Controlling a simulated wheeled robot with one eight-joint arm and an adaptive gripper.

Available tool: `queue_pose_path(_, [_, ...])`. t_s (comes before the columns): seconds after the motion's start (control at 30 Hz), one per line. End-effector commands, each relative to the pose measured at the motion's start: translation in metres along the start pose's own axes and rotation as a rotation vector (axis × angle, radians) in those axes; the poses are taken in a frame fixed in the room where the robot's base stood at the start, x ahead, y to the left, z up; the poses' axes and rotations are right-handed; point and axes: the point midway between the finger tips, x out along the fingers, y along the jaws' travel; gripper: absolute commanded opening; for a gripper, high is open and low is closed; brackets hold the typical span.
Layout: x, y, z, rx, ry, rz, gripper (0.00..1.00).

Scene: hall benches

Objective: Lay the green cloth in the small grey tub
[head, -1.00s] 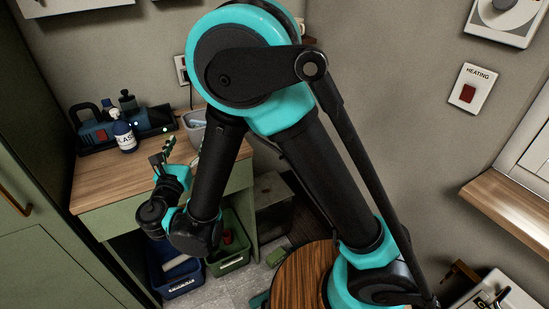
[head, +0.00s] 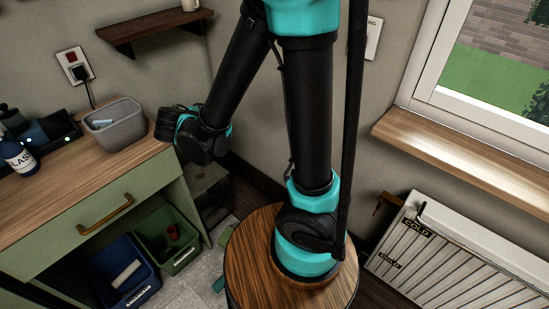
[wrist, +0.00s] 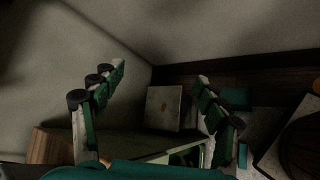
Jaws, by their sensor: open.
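The small grey tub (head: 115,128) stands upright on the wooden bench top near its right end, with a pale blue-white item (head: 103,123) inside. My gripper (wrist: 161,73) is open in the wrist view, with nothing between its fingers. In the head view my wrist hides the fingers, just right of the tub at the bench end. I cannot surely identify the green cloth. A small flat green patch (head: 228,236) lies on the floor right of the bench, too small to tell what it is.
Under the bench are a blue crate (head: 127,270) and a green crate (head: 168,238). A bottle (head: 18,157) stands on the bench top (head: 70,185) at left. A grey box (wrist: 163,108) stands by the wall beyond the bench. A round wooden top (head: 245,270) surrounds my arm's foot. A radiator (head: 430,245) is at right.

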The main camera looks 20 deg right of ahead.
Motion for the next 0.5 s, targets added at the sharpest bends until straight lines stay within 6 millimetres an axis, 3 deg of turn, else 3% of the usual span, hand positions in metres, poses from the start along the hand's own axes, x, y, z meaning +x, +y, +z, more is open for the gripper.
queue_pose_path(0.03, [0.008,-0.013,0.016,0.080,0.008,-0.048,0.73])
queue_pose_path(0.2, [0.022,-0.057,0.051,0.360,0.039,-0.199,0.73])
queue_pose_path(0.5, [0.023,-0.131,0.093,0.892,0.058,-0.442,0.73])
